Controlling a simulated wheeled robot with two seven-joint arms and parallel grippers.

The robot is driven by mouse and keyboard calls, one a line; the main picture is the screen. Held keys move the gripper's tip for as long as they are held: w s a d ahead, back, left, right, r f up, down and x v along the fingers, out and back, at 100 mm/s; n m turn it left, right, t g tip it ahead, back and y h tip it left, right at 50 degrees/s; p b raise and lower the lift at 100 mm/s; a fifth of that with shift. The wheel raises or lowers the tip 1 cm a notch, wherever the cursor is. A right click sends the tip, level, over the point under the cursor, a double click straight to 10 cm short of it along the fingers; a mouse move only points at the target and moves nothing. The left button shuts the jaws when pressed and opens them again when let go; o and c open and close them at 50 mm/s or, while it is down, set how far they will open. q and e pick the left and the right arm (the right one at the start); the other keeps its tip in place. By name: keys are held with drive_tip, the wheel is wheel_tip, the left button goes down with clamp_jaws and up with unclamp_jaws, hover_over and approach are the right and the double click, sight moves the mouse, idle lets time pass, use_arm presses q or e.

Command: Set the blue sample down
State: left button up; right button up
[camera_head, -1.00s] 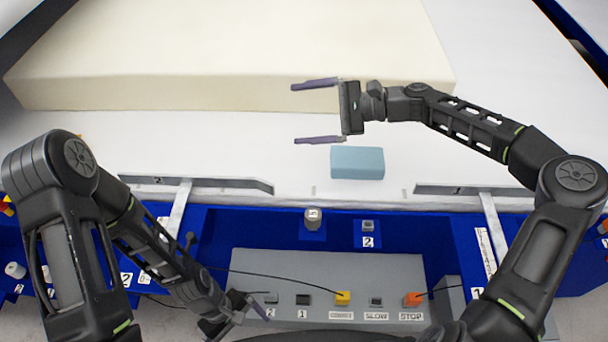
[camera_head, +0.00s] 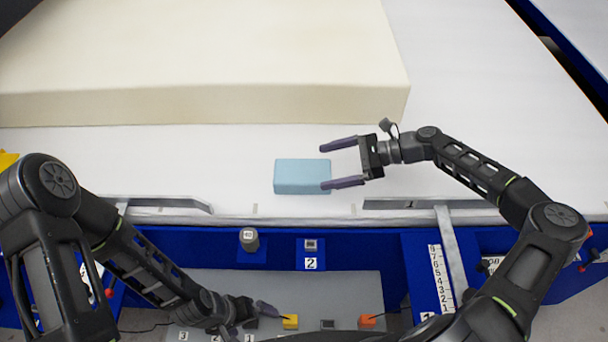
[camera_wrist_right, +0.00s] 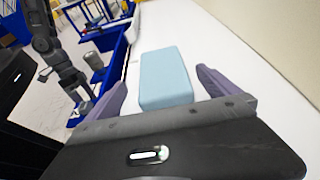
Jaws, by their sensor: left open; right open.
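The blue sample (camera_head: 300,176), a light blue block, lies flat on the white table surface, in front of the cream foam slab. My right gripper (camera_head: 323,167) is open at the sample's right end, its fingers pointing left. In the right wrist view the sample (camera_wrist_right: 166,76) lies ahead, with its near end around the gap between the spread purple fingertips (camera_wrist_right: 161,82). I cannot tell whether a finger touches it. My left gripper (camera_head: 263,322) is open low in the head view, over the grey button panel by the yellow button; part of it is hard to make out.
The cream foam slab (camera_head: 200,60) fills the table's back left. The grey panel (camera_head: 340,290) carries a yellow button (camera_head: 290,322) and an orange button (camera_head: 367,320). A grey cylinder (camera_head: 249,240) stands on the blue front ledge. The white table (camera_head: 480,120) is clear at right.

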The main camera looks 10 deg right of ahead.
sight(304, 170)
use_arm(q)
drive_tip(key=shift+r, duration=0.2)
use_arm(e)
drive_tip(key=shift+x, duration=1.25)
use_arm(q)
drive_tip(key=shift+p, duration=0.3)
use_arm(e)
drive_tip(key=p+x, duration=0.1)
drive_tip(key=x, duration=0.4)
drive_tip(key=shift+r+p, duration=0.1)
drive_tip(key=shift+p, duration=0.3)
drive_tip(key=shift+w+a, duration=0.1)
use_arm(q)
drive_tip(key=shift+s+r, duration=0.15)
drive_tip(key=shift+r, duration=0.7)
use_arm(e)
drive_tip(key=c, duration=1.4)
